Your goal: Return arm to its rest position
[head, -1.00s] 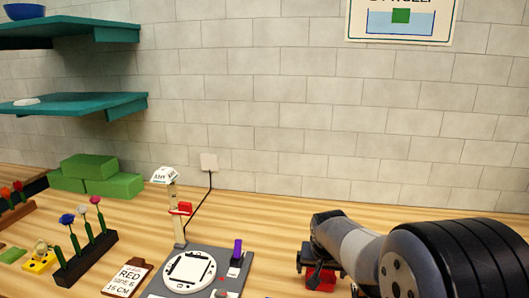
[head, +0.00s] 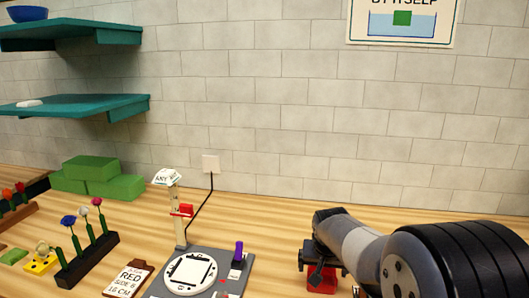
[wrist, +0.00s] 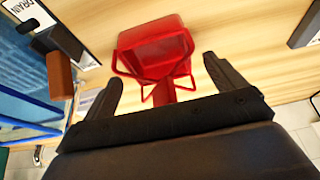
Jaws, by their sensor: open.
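A red object with a thin wire-like frame (wrist: 155,48) lies just beyond the fingers on the wooden table. In the head view my arm reaches in from the lower right, and part of the red object (head: 321,280) shows below its end. The fingertips are hidden in the head view.
A grey station with a white round plate (head: 190,272) and a post stands left of my arm. Teal shelves (head: 75,107) hang on the wall. A blue-edged tank (wrist: 25,105) is left in the wrist view.

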